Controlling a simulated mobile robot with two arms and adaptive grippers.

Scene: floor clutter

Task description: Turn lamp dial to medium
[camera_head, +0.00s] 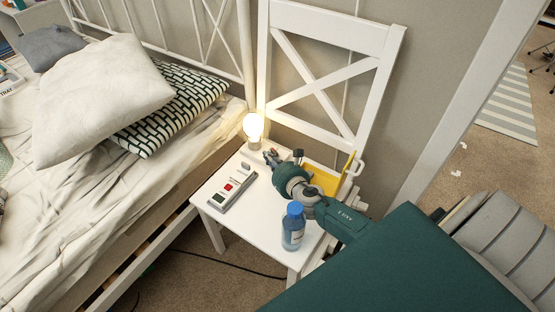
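A lit lamp (253,128) with a glowing bulb stands at the back left of a white chair seat (257,203). A small grey piece (246,167) lies on the seat in front of the lamp; I cannot tell whether it is the lamp's dial. No dial setting can be read. My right gripper (270,158) is low over the seat, just right of and nearer than the lamp base. Its fingers are small and partly hidden by its own body, so I cannot tell whether they are open or touch anything. My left gripper is out of view.
A grey device (233,190) with red and dark buttons lies on the seat's left. A blue-capped bottle (293,228) stands at the front, close to my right arm. A yellow tray (322,180) is behind the arm. The bed (100,205) borders the chair on the left.

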